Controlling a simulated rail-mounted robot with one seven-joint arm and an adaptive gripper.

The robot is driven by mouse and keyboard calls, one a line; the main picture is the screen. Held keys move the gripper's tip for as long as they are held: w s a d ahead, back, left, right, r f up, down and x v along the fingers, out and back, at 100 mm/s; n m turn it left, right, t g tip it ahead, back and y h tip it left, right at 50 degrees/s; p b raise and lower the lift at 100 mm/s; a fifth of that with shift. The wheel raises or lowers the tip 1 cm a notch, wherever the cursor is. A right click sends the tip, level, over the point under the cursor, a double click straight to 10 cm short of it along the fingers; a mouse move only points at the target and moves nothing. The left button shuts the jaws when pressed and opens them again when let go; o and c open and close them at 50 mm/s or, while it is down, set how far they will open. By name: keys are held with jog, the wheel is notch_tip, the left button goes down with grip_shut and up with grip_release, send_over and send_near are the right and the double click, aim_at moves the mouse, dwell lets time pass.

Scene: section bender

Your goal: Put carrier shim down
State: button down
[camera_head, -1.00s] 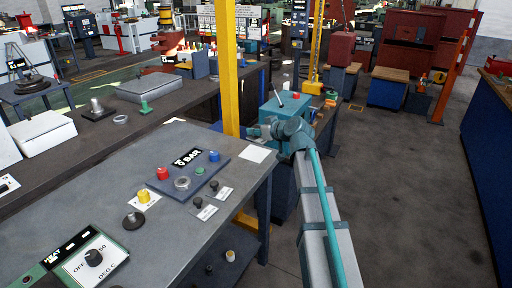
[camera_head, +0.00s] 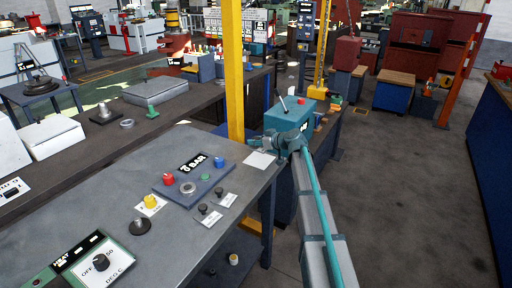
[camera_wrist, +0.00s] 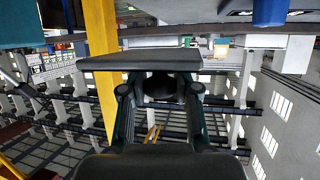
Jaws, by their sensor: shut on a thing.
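My gripper (camera_wrist: 160,88) is shut in the wrist view, with its two fingers at either side of a dark rounded part. A flat dark grey plate (camera_wrist: 140,61) lies across the fingertips; it looks like the carrier shim, held clear of any surface I can see. In the head view my gripper (camera_head: 272,144) is small, beside the right far corner of the grey bench (camera_head: 120,180), in front of a teal box (camera_head: 290,114). The held piece is too small to make out there.
A yellow post (camera_head: 234,70) stands close left of my gripper. The bench carries a button panel (camera_head: 193,178), a white sheet (camera_head: 259,160), a black knob (camera_head: 140,226) and a heat control (camera_head: 95,262). Open floor (camera_head: 400,190) lies to the right.

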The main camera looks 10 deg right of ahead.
aim_at(260, 147)
jog(key=shift+w+f, duration=0.55)
notch_tip(260, 147, down, 3)
jog(key=shift+w+d+r+p, duration=0.1)
jog(key=shift+p, duration=0.7)
jog(key=shift+f, duration=0.35)
jog(key=shift+f+b, duration=0.6)
jog(key=shift+b, duration=0.5)
jog(key=c, duration=0.8)
grip_release()
jog(key=shift+f, duration=0.1)
jog(key=shift+c, duration=0.2)
